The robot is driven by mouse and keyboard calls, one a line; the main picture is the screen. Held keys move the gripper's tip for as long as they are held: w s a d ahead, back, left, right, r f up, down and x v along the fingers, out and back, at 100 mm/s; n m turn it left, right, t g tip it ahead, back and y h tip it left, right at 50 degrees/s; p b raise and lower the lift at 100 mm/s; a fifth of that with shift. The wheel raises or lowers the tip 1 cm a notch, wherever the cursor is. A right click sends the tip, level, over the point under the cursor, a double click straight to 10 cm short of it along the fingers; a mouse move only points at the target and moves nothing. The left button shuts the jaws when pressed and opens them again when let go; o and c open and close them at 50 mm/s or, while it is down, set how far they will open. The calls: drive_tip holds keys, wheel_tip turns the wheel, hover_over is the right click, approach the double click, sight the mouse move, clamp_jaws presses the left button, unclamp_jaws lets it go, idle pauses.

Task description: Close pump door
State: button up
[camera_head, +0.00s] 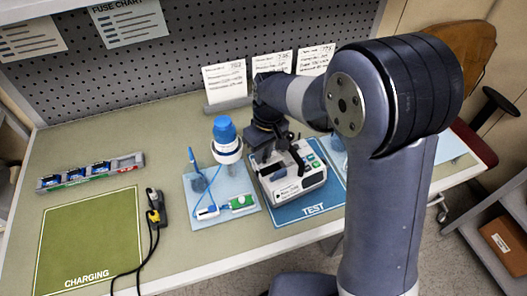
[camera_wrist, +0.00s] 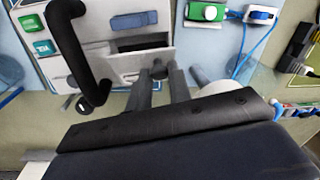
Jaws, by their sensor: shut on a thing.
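The white and grey infusion pump (camera_head: 299,186) stands on the blue TEST mat (camera_head: 313,212). In the wrist view the pump (camera_wrist: 120,65) fills the upper left, with a black carry handle (camera_wrist: 68,40) and a dark slot (camera_wrist: 143,42). My gripper (camera_head: 273,153) is over the pump's back left part. In the wrist view my gripper's fingers (camera_wrist: 161,76) are close together at the pump's edge, with a small dark piece between their tips. It appears to be part of the pump door. The fingers hide much of it, and I cannot tell the door's angle.
Left of the pump, a light blue mat (camera_head: 190,188) holds a blue-capped bottle (camera_head: 226,139) and a green-marked device (camera_head: 242,202). A black and yellow plug (camera_head: 155,208) lies by the empty green CHARGING mat (camera_head: 88,240). Cards (camera_head: 224,82) stand behind.

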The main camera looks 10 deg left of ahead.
sight(267, 165)
clamp_jaws()
drive_tip(key=t+y+b, duration=0.1)
drive_tip(key=b, duration=0.2)
drive_tip(key=s+f+t+b, duration=0.1)
drive_tip(key=b, duration=0.3)
drive_tip(key=shift+d+f+y, duration=0.3)
drive_tip(key=shift+d+y, duration=0.1)
drive_tip(key=b, duration=0.2)
drive_tip(key=t+y+b, duration=0.1)
drive_tip(key=b, duration=0.2)
drive_tip(key=shift+s+d+f+t, duration=0.25)
drive_tip(key=shift+s+f+t, duration=0.05)
drive_tip(key=shift+f, duration=0.05)
drive_tip(key=shift+t+y+b, duration=0.3)
drive_tip(key=shift+b, duration=0.4)
drive_tip(key=shift+s+d+b, duration=0.1)
drive_tip(key=shift+s+b, duration=0.05)
drive_tip(key=shift+b, duration=0.45)
drive_tip(key=o, duration=0.6)
unclamp_jaws()
